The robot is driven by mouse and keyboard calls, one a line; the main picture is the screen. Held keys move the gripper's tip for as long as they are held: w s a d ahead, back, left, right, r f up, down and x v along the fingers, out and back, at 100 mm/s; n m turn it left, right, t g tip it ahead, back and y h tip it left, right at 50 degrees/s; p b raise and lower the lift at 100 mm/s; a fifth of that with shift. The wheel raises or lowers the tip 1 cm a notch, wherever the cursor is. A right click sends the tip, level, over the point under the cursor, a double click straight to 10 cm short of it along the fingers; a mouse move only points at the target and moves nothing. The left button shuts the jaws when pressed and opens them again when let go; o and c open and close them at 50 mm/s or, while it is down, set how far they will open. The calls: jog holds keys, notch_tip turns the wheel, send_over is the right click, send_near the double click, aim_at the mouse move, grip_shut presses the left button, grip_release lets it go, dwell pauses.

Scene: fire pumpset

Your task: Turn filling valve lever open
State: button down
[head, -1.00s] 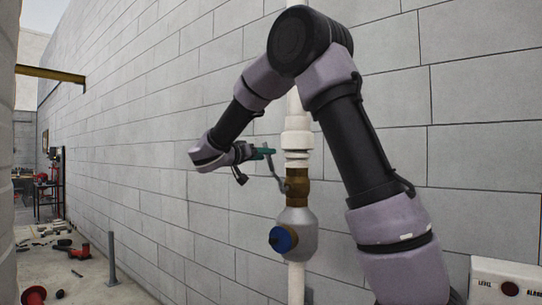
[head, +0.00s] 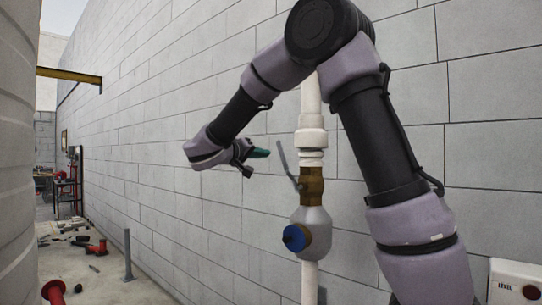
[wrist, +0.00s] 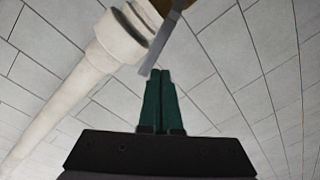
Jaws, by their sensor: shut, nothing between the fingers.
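The filling valve has a brass body (head: 312,186) on a white vertical pipe (head: 311,100). Its thin grey lever (head: 283,158) leans up and to the left from the brass body. My gripper (head: 266,153) is left of the lever's upper part, with a small visible gap. In the wrist view, my gripper's green fingers (wrist: 161,75) are pressed together and hold nothing. The grey lever (wrist: 160,40) crosses just beyond the fingertips there, beside the white pipe (wrist: 85,72). A corner of the brass body (wrist: 205,12) shows at the top.
A grey fitting with a blue cap (head: 295,238) sits below the brass body. The block wall (head: 160,150) runs close behind the pipe. A control box (head: 517,283) is at lower right. A grey post (head: 128,255) and red items (head: 96,247) stand on the floor at left.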

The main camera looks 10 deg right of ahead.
aim_at(287, 165)
jog(key=w+d+n+t+y, duration=0.1)
jog(key=w+d+n+y, duration=0.2)
jog(key=n, duration=1.3)
jog(key=shift+w+d+f+t, duration=0.3)
jog(key=shift+w+d+t, duration=0.1)
jog(key=shift+w+d, duration=0.3)
jog(key=shift+s+d, duration=0.1)
